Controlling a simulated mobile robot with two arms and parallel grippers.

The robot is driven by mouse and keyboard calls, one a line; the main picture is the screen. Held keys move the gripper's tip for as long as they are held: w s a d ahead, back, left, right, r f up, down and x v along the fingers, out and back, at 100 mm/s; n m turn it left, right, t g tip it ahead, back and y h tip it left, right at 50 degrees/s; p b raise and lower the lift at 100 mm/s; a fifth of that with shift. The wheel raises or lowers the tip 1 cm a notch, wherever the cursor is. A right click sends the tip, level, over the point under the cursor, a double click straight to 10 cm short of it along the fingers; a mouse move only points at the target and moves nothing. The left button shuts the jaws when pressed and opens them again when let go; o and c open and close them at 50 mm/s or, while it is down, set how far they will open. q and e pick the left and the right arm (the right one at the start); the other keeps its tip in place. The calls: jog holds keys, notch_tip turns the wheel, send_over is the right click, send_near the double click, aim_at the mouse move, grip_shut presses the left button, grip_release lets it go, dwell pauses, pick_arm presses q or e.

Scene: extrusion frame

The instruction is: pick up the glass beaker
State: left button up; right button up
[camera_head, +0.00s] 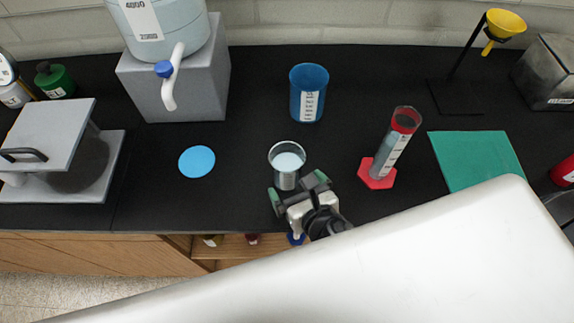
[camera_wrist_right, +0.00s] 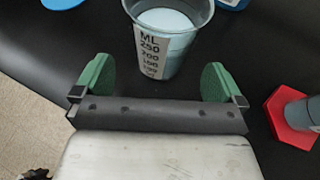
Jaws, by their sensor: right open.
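The glass beaker (camera_head: 287,163) stands upright on the black bench near its front edge, with a pale bluish-white content inside. In the right wrist view the beaker (camera_wrist_right: 167,36) shows a white label with volume marks, just ahead of the fingers. My right gripper (camera_head: 298,192) is open at the near side of the beaker. Its green fingertips (camera_wrist_right: 158,80) are spread wide, left and right of the beaker's near side, with nothing held between them. My left gripper is not in view.
A blue cup (camera_head: 308,94) stands behind the beaker. A graduated cylinder (camera_head: 390,147) on a red base is to the right, near a green mat (camera_head: 476,158). A blue disc (camera_head: 197,161) lies left. A water carboy (camera_head: 170,35) with a spigot stands on a grey block (camera_head: 206,84).

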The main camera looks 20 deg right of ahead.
aim_at(294, 181)
jog(key=p+x, duration=0.1)
jog(key=x, duration=0.4)
jog(key=shift+d, duration=0.1)
jog(key=c, duration=0.9)
jog(key=shift+c, duration=0.5)
jog(key=shift+r, duration=0.1)
